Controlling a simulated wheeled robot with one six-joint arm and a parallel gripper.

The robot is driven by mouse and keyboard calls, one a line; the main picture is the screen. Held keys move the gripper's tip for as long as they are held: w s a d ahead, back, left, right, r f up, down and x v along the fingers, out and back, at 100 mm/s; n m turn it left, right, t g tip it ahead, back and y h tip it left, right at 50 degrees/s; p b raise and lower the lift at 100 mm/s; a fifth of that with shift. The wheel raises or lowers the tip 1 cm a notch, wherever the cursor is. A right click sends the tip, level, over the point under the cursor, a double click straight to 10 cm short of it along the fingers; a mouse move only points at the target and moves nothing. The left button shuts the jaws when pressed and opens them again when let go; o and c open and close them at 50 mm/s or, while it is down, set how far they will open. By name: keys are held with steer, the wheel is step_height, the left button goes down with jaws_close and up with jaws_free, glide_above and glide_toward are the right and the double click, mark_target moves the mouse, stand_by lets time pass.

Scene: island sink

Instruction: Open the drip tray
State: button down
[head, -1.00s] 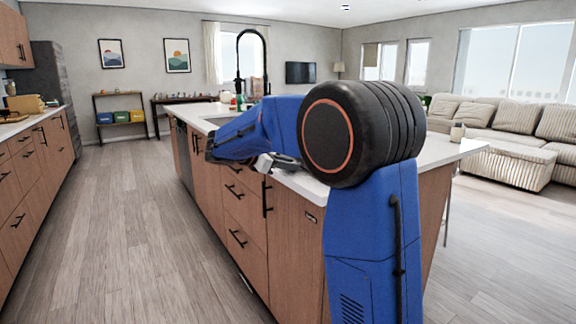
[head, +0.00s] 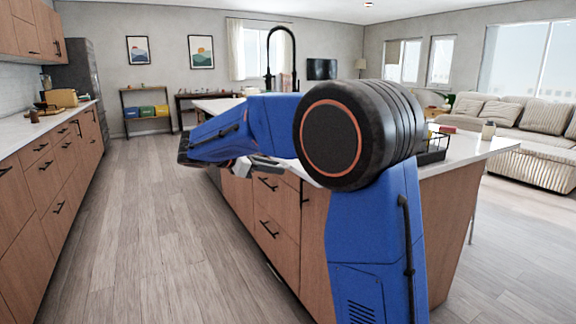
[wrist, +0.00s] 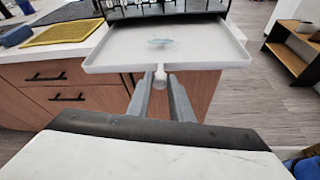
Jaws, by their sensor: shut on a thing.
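The drip tray (wrist: 115,52) is a shallow light-grey tray with a raised rim in the wrist view. It sticks out past the counter edge from under a black rack (wrist: 165,7). A small pale-blue patch lies on its floor. A short light knob (wrist: 160,76) stands out from the middle of its front rim. My gripper (wrist: 161,84) is shut on this knob, one grey finger on each side. In the head view my arm hides most of the area around the tray, and I cannot clearly make out the fingers there.
The island counter (wrist: 20,50) has a yellow mat (wrist: 65,32) left of the tray, with drawers below. In the head view a black wire basket (head: 435,150) stands on the island, right of my arm. A wooden floor aisle (head: 130,200) lies open to the left.

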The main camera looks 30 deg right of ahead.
steer(key=shift+a, duration=0.95)
steer(key=c, duration=1.8)
jaws_free()
steer(key=shift+c, duration=0.2)
steer(key=shift+a, duration=0.15)
steer(key=v, duration=1.7)
steer(key=shift+s+a, duration=0.1)
